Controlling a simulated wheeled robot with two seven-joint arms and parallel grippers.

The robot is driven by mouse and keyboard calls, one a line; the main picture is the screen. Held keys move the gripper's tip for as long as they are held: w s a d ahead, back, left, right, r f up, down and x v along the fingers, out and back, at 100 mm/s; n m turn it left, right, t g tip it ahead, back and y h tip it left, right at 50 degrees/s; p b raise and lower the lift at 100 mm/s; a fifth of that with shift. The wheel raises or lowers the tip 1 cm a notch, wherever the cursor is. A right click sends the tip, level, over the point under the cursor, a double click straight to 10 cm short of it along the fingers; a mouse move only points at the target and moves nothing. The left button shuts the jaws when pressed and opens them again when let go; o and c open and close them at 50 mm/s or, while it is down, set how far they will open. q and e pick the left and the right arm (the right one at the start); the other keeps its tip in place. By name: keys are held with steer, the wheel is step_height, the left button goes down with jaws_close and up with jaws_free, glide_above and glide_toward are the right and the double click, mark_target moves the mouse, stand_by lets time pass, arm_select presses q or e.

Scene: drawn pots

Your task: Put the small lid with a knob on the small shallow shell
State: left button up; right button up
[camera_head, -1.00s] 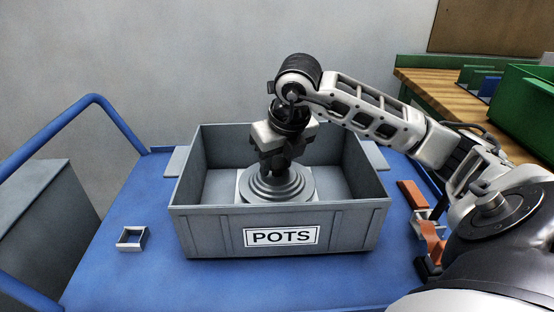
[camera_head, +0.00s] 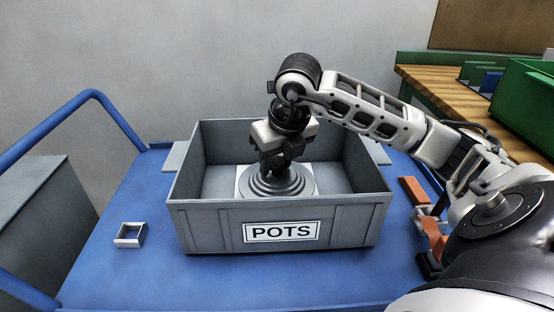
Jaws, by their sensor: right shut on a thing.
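The small lid (camera_head: 275,184), grey with stepped rings, is in the grey bin labelled POTS (camera_head: 280,232). My right gripper (camera_head: 276,167) points straight down over the lid's middle and is shut on its knob, which the fingers hide. A pale square edge (camera_head: 314,172) shows under or behind the lid. The shallow shell cannot be made out beneath the lid, so I cannot tell whether the lid touches it. My left gripper is not in view.
The bin stands on a blue cart top (camera_head: 130,270). A small metal square frame (camera_head: 130,236) lies left of it. Orange-brown blocks (camera_head: 415,191) lie at the right. A wooden bench (camera_head: 450,105) with green bins (camera_head: 525,108) stands at the back right.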

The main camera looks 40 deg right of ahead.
steer(key=o, duration=1.1)
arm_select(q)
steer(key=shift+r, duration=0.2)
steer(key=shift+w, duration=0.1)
arm_select(e)
steer(key=shift+r, duration=0.15)
arm_select(q)
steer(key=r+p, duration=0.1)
steer(key=p, duration=0.2)
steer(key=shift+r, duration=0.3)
arm_select(e)
steer(key=v, duration=1.5)
steer(key=shift+s+a+r, duration=0.1)
steer(key=shift+s+r, duration=0.05)
steer(key=shift+r, duration=0.25)
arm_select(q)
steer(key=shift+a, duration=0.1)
